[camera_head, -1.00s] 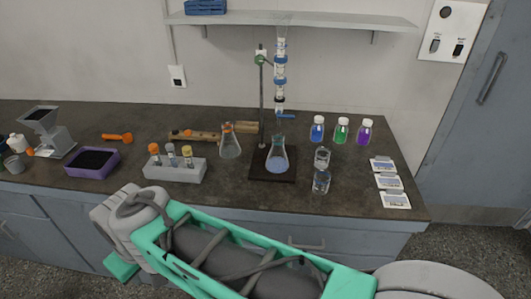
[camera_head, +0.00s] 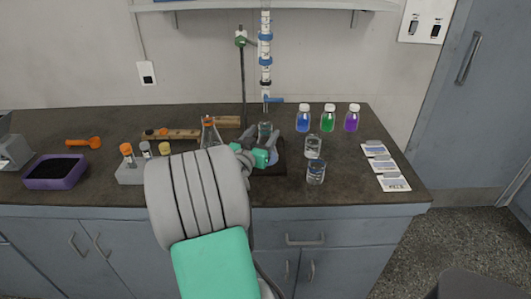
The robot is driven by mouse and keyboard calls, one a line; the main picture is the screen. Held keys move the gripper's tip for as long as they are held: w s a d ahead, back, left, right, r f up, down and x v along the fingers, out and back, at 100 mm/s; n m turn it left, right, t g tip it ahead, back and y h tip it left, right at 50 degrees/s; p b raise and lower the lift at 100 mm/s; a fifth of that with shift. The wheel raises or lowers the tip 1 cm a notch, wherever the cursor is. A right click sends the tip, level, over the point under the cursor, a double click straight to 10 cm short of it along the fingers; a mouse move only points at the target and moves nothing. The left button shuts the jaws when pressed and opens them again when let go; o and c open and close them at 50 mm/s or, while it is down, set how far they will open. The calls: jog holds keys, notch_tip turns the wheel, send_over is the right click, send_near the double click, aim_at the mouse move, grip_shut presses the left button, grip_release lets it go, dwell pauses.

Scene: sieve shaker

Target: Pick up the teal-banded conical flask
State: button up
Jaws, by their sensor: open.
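The teal-banded conical flask (camera_head: 264,130) stands upright on the dark base of the burette stand, below the burette (camera_head: 265,60). Its neck shows above my gripper, and a bit of its blue liquid shows at the right. The rest of its body is hidden behind my gripper. My gripper (camera_head: 262,147) is open at the flask, low over the stand base. I cannot tell whether the fingers touch the glass. A second conical flask with an orange band (camera_head: 209,133) stands to the left, partly hidden by my arm.
A tube rack (camera_head: 130,173) stands left of my arm. Two clear glass vessels (camera_head: 316,172) stand close at the right of the stand base (camera_head: 272,171). Blue, green and purple bottles (camera_head: 328,119) stand behind them. Cards (camera_head: 380,163) lie near the right bench edge. The stand rod (camera_head: 242,85) rises behind.

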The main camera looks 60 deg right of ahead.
jog(key=d, duration=0.2)
jog(key=d+p, duration=0.1)
jog(key=d, duration=0.2)
jog(key=shift+w+d+f, duration=0.15)
jog(key=shift+d+f, duration=0.2)
jog(key=shift+f, duration=0.05)
jog(key=shift+a, duration=0.1)
grip_shut()
dwell(0.8)
